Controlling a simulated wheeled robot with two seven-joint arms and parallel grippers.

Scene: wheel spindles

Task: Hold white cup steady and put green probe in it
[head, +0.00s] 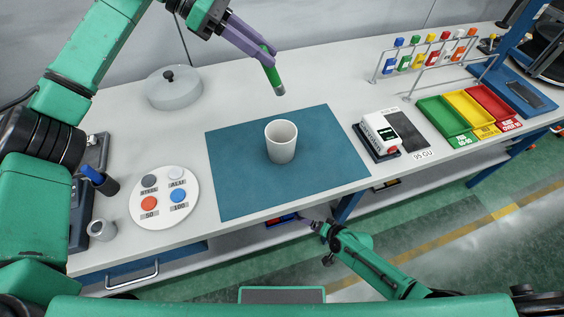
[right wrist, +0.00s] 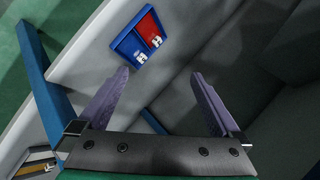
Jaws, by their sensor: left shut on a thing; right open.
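The white cup (head: 281,142) stands upright on the blue mat (head: 235,185) in the middle of the table in the head view. Its inside looks empty. My left gripper (head: 268,52) is shut on the green probe (head: 273,76), which is held tilted above the back edge of the mat, behind the cup and apart from it. The probe's grey tip points down. My right gripper (head: 310,222) is low, in front of the table edge and apart from the cup. In the right wrist view its purple fingers (right wrist: 160,95) are spread with nothing between them.
A white disc with coloured buttons (head: 163,198) lies left of the mat. A white device (head: 380,134) stands to the right, with green, yellow and red trays (head: 463,110) beyond. A round lidded dish (head: 174,88) is at the back left. A blue-and-red bin (right wrist: 138,40) lies below.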

